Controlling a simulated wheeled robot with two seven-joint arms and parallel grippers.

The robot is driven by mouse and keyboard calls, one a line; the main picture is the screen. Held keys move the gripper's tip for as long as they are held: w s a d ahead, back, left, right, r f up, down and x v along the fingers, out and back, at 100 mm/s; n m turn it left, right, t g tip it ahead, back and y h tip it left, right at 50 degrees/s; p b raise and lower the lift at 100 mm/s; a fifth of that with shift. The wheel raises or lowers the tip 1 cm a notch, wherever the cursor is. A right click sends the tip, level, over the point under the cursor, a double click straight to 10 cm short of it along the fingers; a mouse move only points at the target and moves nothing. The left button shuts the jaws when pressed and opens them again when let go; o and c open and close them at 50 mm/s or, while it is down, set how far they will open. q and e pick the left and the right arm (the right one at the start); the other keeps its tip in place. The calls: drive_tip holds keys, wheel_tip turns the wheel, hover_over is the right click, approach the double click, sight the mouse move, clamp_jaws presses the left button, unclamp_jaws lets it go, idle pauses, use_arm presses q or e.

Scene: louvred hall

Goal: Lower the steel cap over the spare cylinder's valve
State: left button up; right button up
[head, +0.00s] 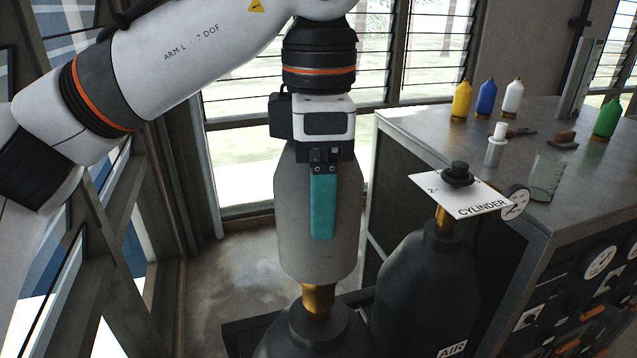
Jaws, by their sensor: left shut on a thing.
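The steel cap (292,225) is a grey, bottle-shaped shell, upright at the picture's middle. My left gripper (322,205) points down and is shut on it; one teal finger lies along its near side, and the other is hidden. A dark cylinder (300,340), seemingly the spare, stands below. Its brass valve (318,301) shows under the cap's lower rim, with the upper part hidden. The cap's rim is above the cylinder's shoulder, with brass showing between. I cannot tell how far the cap surrounds the valve. My right gripper is not in view.
A second dark cylinder (425,290), marked AIR, stands close right, with a black knob (459,172), a white sign (465,200) and a gauge (515,202). A workbench (430,130) with several bottles is at right. Louvred windows (420,50) stand behind and left.

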sight(318, 263)
use_arm(q)
drive_tip(key=shift+f+b, duration=4.25)
drive_tip(key=shift+f, duration=1.1)
drive_tip(key=o, duration=2)
drive_tip(key=shift+s, duration=0.1)
drive_tip(key=shift+o, duration=0.2)
wheel_tip(318, 263, up, 7)
drive_tip(key=p, duration=0.5)
drive_tip(key=shift+r+p, duration=0.1)
drive_tip(key=shift+p, duration=0.25)
